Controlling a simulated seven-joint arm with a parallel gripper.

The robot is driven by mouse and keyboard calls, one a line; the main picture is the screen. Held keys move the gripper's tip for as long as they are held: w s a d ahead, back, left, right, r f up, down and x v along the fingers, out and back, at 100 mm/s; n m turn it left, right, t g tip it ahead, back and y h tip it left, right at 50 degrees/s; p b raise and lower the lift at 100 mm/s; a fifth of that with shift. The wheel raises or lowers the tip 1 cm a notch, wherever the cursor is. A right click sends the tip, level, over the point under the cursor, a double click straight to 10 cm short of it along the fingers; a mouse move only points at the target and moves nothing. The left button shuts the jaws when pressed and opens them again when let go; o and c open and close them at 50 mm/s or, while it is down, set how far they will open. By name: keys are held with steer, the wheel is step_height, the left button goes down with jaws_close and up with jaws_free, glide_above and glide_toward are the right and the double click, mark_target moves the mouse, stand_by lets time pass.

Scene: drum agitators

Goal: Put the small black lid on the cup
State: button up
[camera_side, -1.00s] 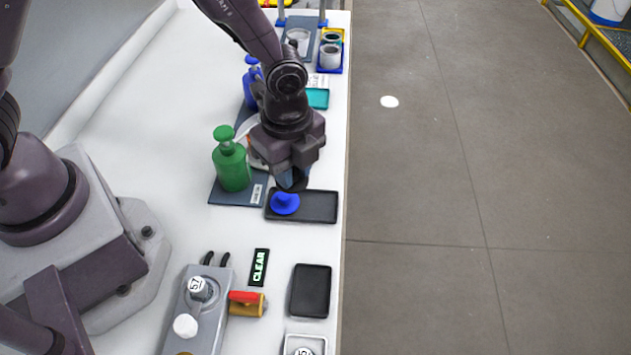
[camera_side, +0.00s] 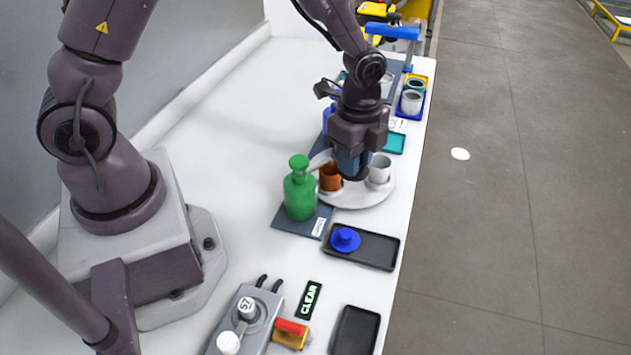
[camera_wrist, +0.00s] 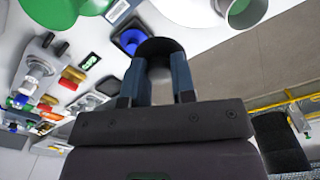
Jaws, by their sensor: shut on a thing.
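My gripper (camera_side: 352,166) is shut on the small black lid, a dark round disc. The lid shows clearly between and beyond the fingertips in the wrist view (camera_wrist: 158,46); in the side view it is small and dark beneath the fingers. My gripper is over the near part of a round white plate (camera_side: 352,200). On the plate stand an orange-brown cup (camera_side: 329,178), left of the fingers, and a white cup (camera_side: 380,168), right of them. The white cup also shows at the top of the wrist view (camera_wrist: 243,10). The lid is apart from both cups.
A green bottle (camera_side: 300,192) stands on a dark mat just left of the plate. A black tray (camera_side: 375,250) with a blue knobbed lid (camera_side: 345,239) lies nearer. Another black tray (camera_side: 356,332) is empty. The white table at left is clear.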

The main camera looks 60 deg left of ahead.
steer(key=w+a+r+n, duration=0.2)
steer(key=w+a, duration=0.2)
steer(key=w, duration=0.5)
steer(key=shift+w+a+f, duration=0.1)
steer(key=shift+f, duration=2.85)
steer(key=shift+f, duration=0.25)
steer(key=o, duration=1)
steer(key=o, duration=0.3)
